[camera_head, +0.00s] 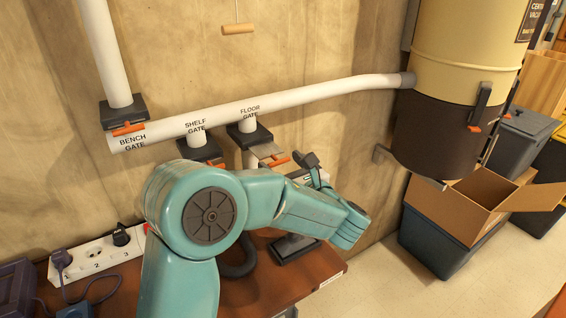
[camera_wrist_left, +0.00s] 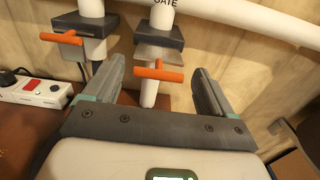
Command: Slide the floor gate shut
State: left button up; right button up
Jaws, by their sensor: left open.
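The floor gate is a dark housing (camera_head: 249,137) on a short white pipe under the long white pipe, below the label FLOOR GATE. A grey metal plate (camera_head: 266,150) sticks out of its front, with an orange bar handle (camera_head: 278,161) at its end. In the left wrist view the plate (camera_wrist_left: 160,53) and orange handle (camera_wrist_left: 160,73) lie ahead, between my two fingers. My left gripper (camera_wrist_left: 158,78) is open, one finger on each side of the handle, with gaps showing. In the head view the gripper (camera_head: 305,170) is partly hidden by my arm. My right gripper is not in view.
The shelf gate (camera_head: 198,149) and bench gate (camera_head: 123,114) sit to the left, their orange handles close to their housings. A power strip (camera_head: 98,257) lies on the brown bench (camera_head: 262,290). A large drum (camera_head: 450,120) and cardboard box (camera_head: 462,205) stand right.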

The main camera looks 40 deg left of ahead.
aim_at(272, 154)
pick_arm(q)
jog(key=shift+a, duration=0.25)
jog(key=c, duration=1.5)
jog(key=x, duration=0.5)
jog(key=shift+w+a, duration=0.1)
jog(key=shift+a, duration=0.3)
jog(key=shift+d+r, duration=0.15)
jog(key=o, duration=1.3)
jog(key=shift+c, duration=0.2)
jog(key=shift+o, duration=1.2)
jog(key=shift+w+a+f, duration=0.1)
jog(key=shift+a+f, duration=0.1)
jog(key=shift+a, duration=0.05)
jog(key=shift+d+r, duration=0.1)
jog(key=shift+d, duration=0.1)
jog(key=b+v, duration=0.2)
jog(key=v, duration=1.4)
